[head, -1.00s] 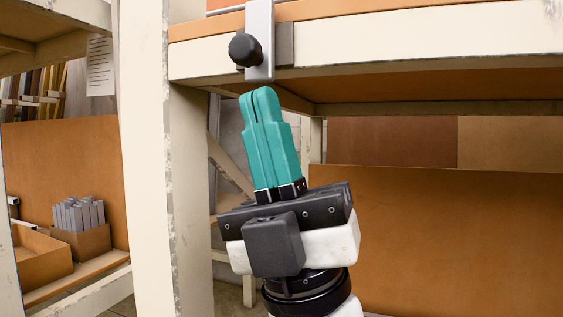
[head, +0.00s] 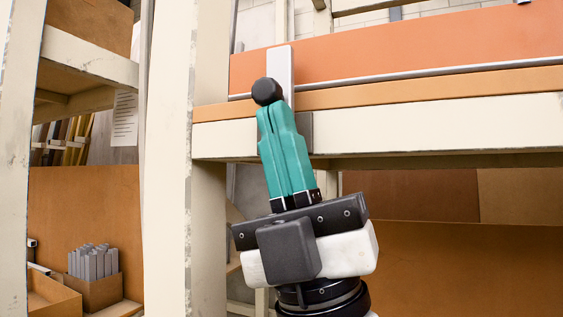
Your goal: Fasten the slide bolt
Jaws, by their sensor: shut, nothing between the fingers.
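The slide bolt is a light grey upright bar (head: 282,68) with a round black knob (head: 267,91) on its front. It stands at the front edge of the bench, and its upper end rises above the orange-brown top edge. A darker grey plate (head: 305,132) shows on the cream rail beside it. My gripper (head: 265,112) has teal fingers, shut with nothing between them, pointing up. Their tips are right under the knob and appear to touch it. The fingers hide the lower part of the bar.
The cream rail (head: 430,130) runs right from a thick cream post (head: 206,70). An orange panel (head: 420,55) stands behind the bench edge. At lower left, a shelf holds a box (head: 92,290) of grey bars.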

